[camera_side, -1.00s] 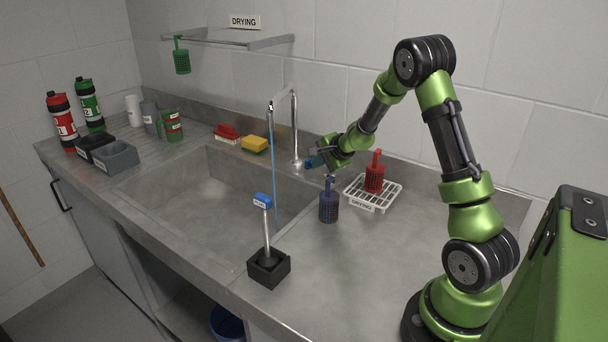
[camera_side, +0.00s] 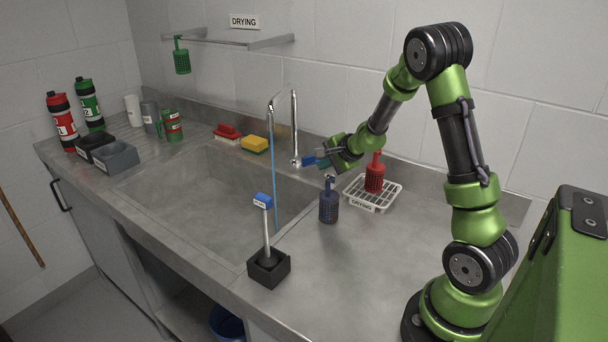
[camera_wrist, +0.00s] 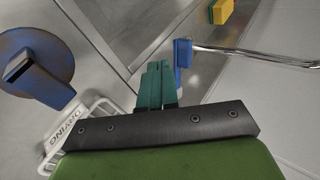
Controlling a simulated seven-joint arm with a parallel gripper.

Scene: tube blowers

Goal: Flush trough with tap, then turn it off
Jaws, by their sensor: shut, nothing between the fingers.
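The chrome tap (camera_side: 294,125) stands at the back right of the sink, with a blue lever (camera_side: 309,161) at its base. A blue stream of water (camera_side: 274,185) runs from its spout into the sink trough (camera_side: 190,195). My gripper (camera_side: 326,163) is just right of the lever. In the wrist view the teal fingers of my gripper (camera_wrist: 157,70) are together and empty. The blue lever (camera_wrist: 182,53) shows just beyond and right of their tips, seemingly with a small gap. Whether they touch is hard to tell.
A red basket (camera_side: 375,176) sits on the white drying rack (camera_side: 354,202) to the right. A yellow sponge (camera_side: 254,144) lies behind the sink.

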